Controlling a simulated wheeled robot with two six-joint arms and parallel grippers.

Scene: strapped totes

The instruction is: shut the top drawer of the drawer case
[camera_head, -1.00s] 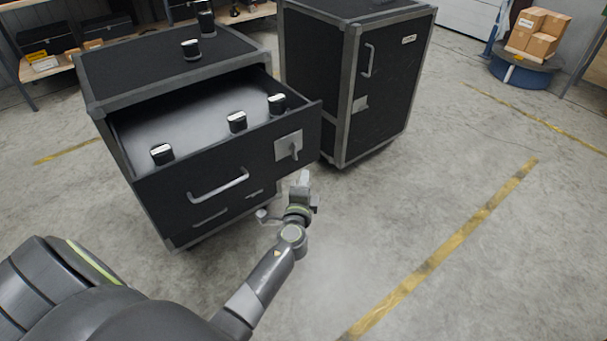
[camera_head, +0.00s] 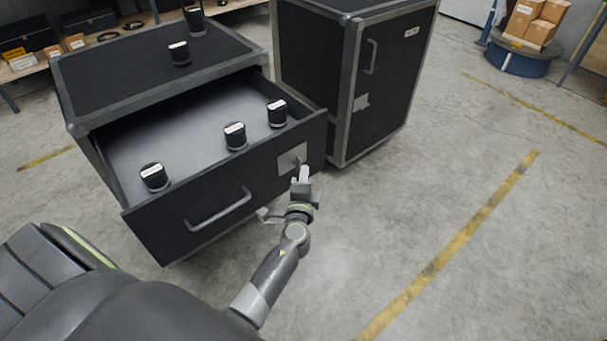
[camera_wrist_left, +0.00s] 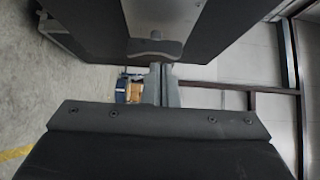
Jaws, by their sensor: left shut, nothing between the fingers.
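The top drawer (camera_head: 215,192) of the black drawer case (camera_head: 150,65) stands pulled well out. Its front has a bar handle (camera_head: 217,210) and, at the right end, a grey plate (camera_head: 291,160) with a latch. Three small black cylinders with white tops sit inside, one at the left (camera_head: 154,178). My left gripper (camera_head: 303,174) is shut and empty, in front of the plate, its tips hiding part of the latch. In the left wrist view its shut fingers (camera_wrist_left: 161,86) reach up to the latch (camera_wrist_left: 155,47); I cannot tell whether they touch. My right gripper is out of view.
Two more small cylinders stand on the case top, one nearer (camera_head: 179,53). A tall black cabinet (camera_head: 385,90) stands close on the right of the case. Boxes on a blue round base (camera_head: 527,62) are at the back right. The floor on the right is clear.

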